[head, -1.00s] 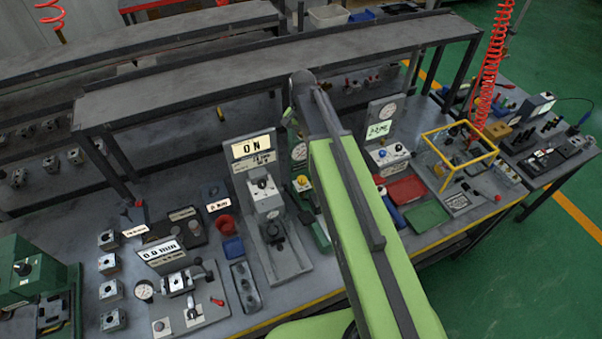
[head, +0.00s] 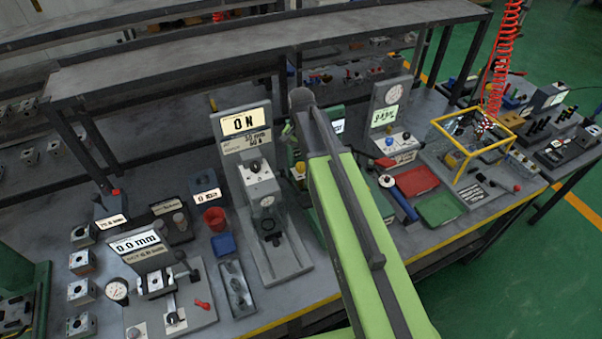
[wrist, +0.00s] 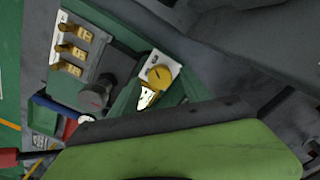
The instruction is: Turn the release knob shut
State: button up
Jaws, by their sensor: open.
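No label marks the release knob, so I cannot tell which knob it is. A yellow round knob (wrist: 158,75) sits on a pale plate of a green unit in the wrist view; it also shows left of my arm in the head view (head: 300,168). A dark cylindrical part (wrist: 97,92) with a reddish mark stands beside that unit. The gauge panel has a blue knob (head: 389,142). A blue tube (head: 400,203) with a white end and a red-tipped lever lies right of my arm. My gripper is hidden behind my green arm.
A red tray (head: 416,180), a green tray (head: 440,209) and a yellow frame (head: 470,138) are to the right. Brass fittings (wrist: 72,50) stand near the yellow knob. A raised shelf (head: 200,65) runs behind.

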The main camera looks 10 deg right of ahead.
jog(key=shift+f, duration=0.55)
jog(key=shift+r, duration=0.1)
grip_shut()
